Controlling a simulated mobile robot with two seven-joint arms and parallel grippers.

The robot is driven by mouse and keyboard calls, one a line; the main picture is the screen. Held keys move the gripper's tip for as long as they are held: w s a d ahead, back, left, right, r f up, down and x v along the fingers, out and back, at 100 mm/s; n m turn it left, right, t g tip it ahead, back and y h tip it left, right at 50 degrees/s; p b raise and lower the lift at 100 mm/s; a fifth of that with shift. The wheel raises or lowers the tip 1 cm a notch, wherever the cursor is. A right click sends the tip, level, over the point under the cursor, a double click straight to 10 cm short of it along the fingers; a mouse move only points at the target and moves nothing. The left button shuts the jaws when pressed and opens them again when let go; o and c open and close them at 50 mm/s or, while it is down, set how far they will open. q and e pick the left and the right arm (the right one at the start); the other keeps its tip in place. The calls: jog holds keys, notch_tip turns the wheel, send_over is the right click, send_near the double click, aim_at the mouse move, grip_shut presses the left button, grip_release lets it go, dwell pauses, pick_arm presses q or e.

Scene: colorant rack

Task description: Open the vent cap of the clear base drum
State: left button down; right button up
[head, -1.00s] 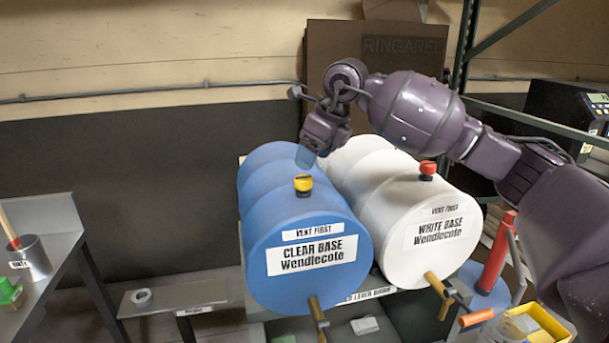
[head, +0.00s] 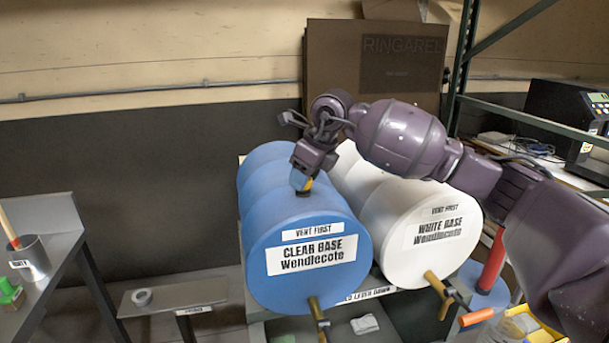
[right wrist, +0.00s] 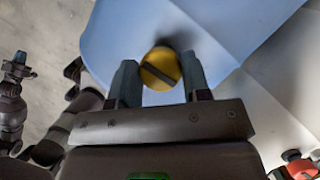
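The clear base drum (head: 262,222) is blue and lies on its side with its labelled end facing me. Its yellow vent cap (head: 308,184) is on top near the front, mostly hidden by my right gripper (head: 302,182). In the right wrist view the round yellow cap (right wrist: 160,69), with a dark slot across it, sits between the two fingers of my right gripper (right wrist: 160,80). The fingers are on both sides, very close to the cap; I cannot tell whether they press on it.
The white base drum (head: 405,250) lies close alongside on the right; its red cap (right wrist: 300,167) shows in the right wrist view. Taps stick out at the front of both drums. A low bench (head: 190,293) and a grey table (head: 45,225) stand at the left.

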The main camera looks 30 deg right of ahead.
jog(key=c, duration=0.3)
